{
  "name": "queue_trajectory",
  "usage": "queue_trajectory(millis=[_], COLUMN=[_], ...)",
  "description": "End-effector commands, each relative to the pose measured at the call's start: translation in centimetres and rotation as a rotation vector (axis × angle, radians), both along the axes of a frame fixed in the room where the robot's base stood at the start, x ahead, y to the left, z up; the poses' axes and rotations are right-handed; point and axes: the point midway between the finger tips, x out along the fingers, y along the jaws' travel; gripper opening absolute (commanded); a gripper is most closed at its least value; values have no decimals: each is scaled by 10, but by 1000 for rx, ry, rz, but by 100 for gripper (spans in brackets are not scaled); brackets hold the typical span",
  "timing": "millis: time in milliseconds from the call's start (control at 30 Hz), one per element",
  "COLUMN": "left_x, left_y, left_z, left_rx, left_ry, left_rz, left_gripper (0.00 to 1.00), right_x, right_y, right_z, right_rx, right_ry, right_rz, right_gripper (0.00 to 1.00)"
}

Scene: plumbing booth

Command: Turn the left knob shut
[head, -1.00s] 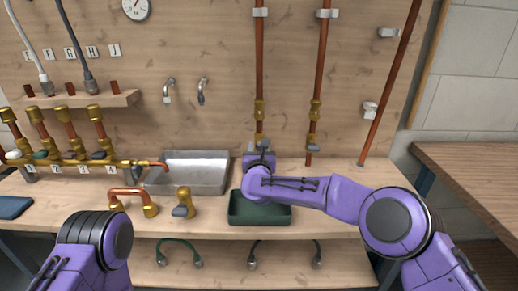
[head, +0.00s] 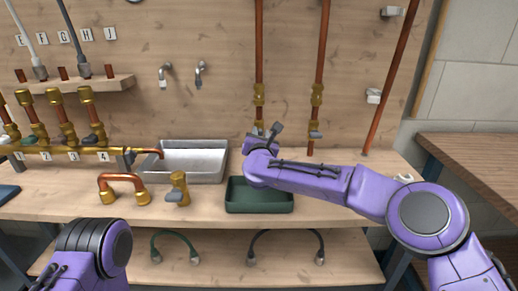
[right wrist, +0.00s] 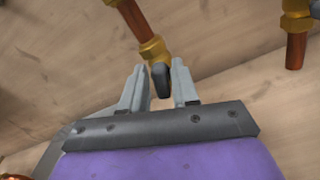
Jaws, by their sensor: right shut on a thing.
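The left copper pipe (head: 259,45) runs down the wooden back panel and carries a brass valve (head: 259,95). Its dark grey knob (right wrist: 160,80) shows in the right wrist view, between the two grey fingers and below a brass fitting (right wrist: 152,48). My right gripper (right wrist: 158,76) is shut on this knob. In the head view the right gripper (head: 268,132) is at the lower end of the left pipe, tilted, and its wrist mostly hides the knob. My left arm shows at the lower left, with its gripper out of view.
The right pipe (head: 323,45) has its own grey knob (head: 315,135) close by. A green tray (head: 258,208) lies below my right wrist. A metal sink (head: 190,150), a copper U-bend (head: 120,177) and a brass valve (head: 178,188) are to the left.

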Motion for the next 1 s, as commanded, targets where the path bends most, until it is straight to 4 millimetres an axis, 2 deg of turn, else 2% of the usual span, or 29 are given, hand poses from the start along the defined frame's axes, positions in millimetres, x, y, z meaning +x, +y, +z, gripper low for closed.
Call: queue_trajectory(millis=[33,400,700,1000], left_x=[0,0,0,0], left_y=[0,0,0,0], left_z=[-23,-96,-144,-177], left_rx=[0,0,0,0], left_ry=[0,0,0,0], left_rz=[0,0,0,0], left_gripper=[43,43,43,43], right_x=[0,0,0,0], right_y=[-2,-5,-6,-7], right_z=[-11,-13,-13,-13], right_rx=[45,398,682,929], right_ry=[-3,-1,0,2], right_rz=[-2,-2,-3,-3], right_gripper=[0,0,0,0])
